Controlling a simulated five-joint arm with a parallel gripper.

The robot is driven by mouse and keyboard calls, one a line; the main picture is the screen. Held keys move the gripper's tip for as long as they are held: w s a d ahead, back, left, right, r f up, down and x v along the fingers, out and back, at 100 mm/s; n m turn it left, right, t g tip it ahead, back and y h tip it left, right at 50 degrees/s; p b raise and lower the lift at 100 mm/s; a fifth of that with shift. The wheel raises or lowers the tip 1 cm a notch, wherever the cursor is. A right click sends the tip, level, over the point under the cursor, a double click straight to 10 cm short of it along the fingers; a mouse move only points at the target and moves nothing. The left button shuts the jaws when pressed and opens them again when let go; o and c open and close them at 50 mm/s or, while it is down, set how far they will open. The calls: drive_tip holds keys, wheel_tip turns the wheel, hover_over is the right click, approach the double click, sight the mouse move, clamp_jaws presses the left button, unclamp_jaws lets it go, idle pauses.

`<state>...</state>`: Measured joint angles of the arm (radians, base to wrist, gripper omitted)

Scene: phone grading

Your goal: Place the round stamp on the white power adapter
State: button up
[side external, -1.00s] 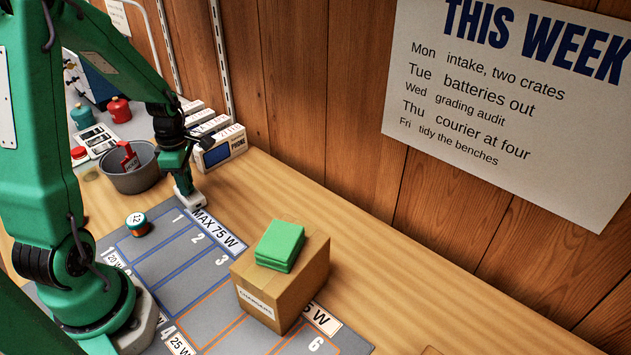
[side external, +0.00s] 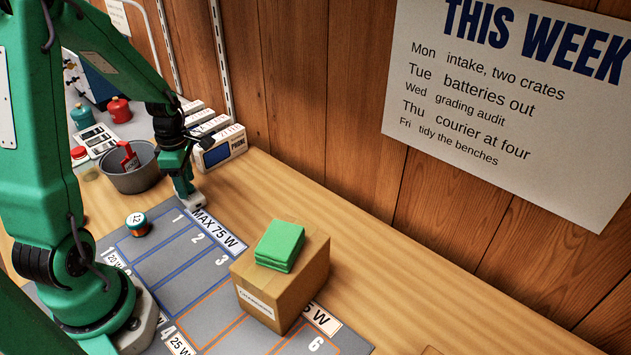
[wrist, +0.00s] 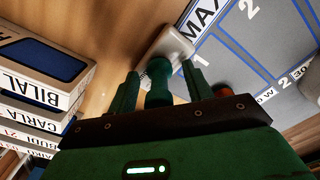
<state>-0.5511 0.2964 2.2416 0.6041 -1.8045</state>
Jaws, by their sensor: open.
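The white power adapter (side external: 197,200) lies on the wooden bench just behind the grey mat, beside the "MAX 75 W" label. It also shows in the wrist view (wrist: 172,43). My gripper (side external: 184,193) is low over it with the fingers pointing down. In the wrist view the fingers (wrist: 160,88) are open, one on each side of a dark teal round-topped piece (wrist: 158,86), which looks like the round stamp's handle. It appears to stand at the adapter's near end; its base is hidden, so contact cannot be told.
A cardboard box (side external: 282,280) with green pads (side external: 279,244) stands on the mat (side external: 172,286). A grey pot (side external: 133,178) and phone boxes (side external: 222,148) are close behind my gripper. Bench to the right is clear.

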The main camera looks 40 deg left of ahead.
wheel_tip(320, 180, up, 12)
idle(0.6)
idle(0.5)
drive_tip(key=shift+d+r+m, duration=0.3)
drive_tip(key=shift+d+m, duration=0.1)
drive_tip(key=shift+m, duration=0.1)
drive_tip(key=s+d+r+m+t, duration=0.2)
drive_tip(key=d+m, duration=0.6)
drive_tip(key=m, duration=0.5)
drive_tip(key=s+d+r+m+t, duration=0.3)
drive_tip(key=s+d+r+m, duration=0.2)
drive_tip(key=d+m, duration=0.4)
drive_tip(key=shift+r+m+t, duration=0.3)
drive_tip(key=shift+r+m, duration=0.25)
drive_tip(key=shift+m, duration=1.45)
drive_tip(key=shift+d, duration=0.1)
